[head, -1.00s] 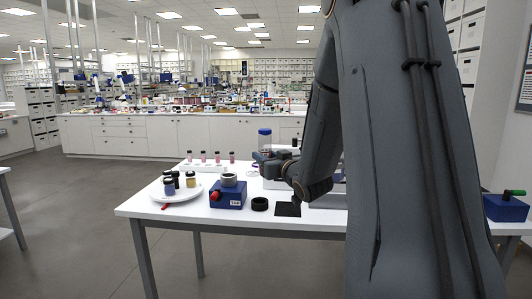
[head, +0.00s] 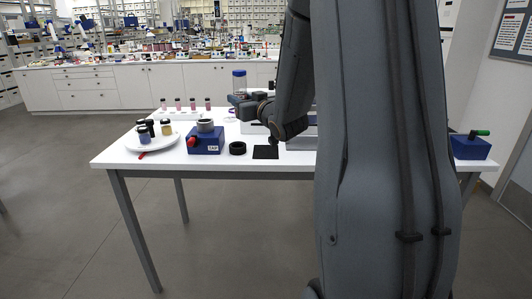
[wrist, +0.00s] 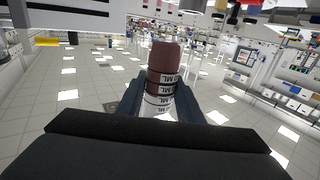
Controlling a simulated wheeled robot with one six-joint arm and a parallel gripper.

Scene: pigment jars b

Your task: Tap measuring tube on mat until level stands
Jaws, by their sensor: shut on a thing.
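My gripper (head: 234,100) is shut on the measuring tube (wrist: 165,58), above the white table. In the wrist view, the tube stands between the fingers, with reddish-brown powder at one end and bands marked ML. The rest of it is hidden by my gripper. In the head view, a clear vessel with a blue top (head: 239,83) shows directly above my gripper; I cannot tell whether it is the held tube. A flat black square mat (head: 265,152) lies on the table near the front edge, apart from my gripper. The powder's exact level is not readable.
A blue box (head: 206,145) marked TAP carries a grey cup. A black ring (head: 237,148) lies between it and the mat. A white plate (head: 133,141) holds several jars. Several pink-filled vials (head: 193,103) stand behind. My arm hides the table's right part.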

